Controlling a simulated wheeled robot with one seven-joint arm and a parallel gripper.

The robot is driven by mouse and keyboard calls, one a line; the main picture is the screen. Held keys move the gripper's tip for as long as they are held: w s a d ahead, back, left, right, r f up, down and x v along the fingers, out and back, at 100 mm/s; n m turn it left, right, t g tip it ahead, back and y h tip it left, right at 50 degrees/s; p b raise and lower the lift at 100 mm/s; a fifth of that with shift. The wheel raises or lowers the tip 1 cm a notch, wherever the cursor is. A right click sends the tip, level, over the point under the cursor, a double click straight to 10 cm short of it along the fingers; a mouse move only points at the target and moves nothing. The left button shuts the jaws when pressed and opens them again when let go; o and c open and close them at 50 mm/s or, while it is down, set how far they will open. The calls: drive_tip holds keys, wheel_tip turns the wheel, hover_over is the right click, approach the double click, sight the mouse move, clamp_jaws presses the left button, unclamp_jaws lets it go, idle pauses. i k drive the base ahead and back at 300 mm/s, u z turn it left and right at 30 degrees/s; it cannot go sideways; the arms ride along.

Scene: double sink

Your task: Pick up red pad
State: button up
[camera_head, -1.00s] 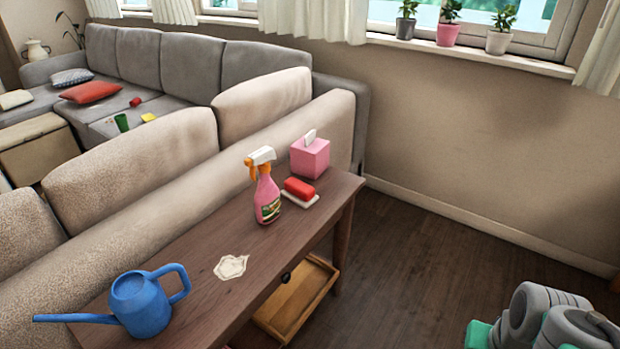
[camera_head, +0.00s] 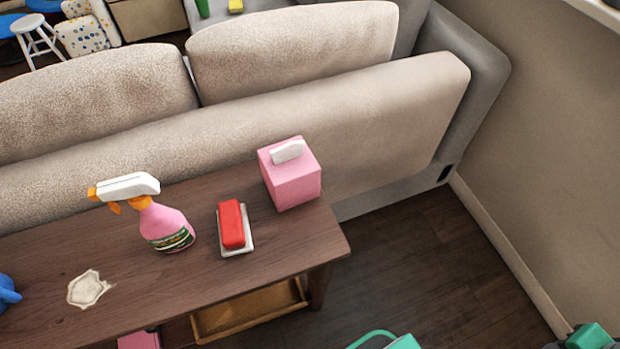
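The red pad (camera_head: 232,223) is a small rounded red block. It lies on a white dish (camera_head: 236,253) on the dark wooden side table (camera_head: 285,245), near the table's right end. The pad is fully visible, and nothing is touching it from above. Teal parts of my arm show at the bottom edge and the bottom right corner. My gripper's fingers do not show in this view.
A pink spray bottle (camera_head: 166,226) stands close left of the dish, and a pink tissue box (camera_head: 291,182) stands to its upper right. A whitish stain (camera_head: 88,289) and part of a blue watering can (camera_head: 7,292) are farther left. A beige sofa (camera_head: 330,125) runs behind the table. Floor is clear at right.

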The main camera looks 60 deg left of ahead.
sight(232, 220)
drive_tip(key=i, duration=0.65)
drive_tip(key=u, duration=5.4)
drive_tip(key=i, duration=0.5)
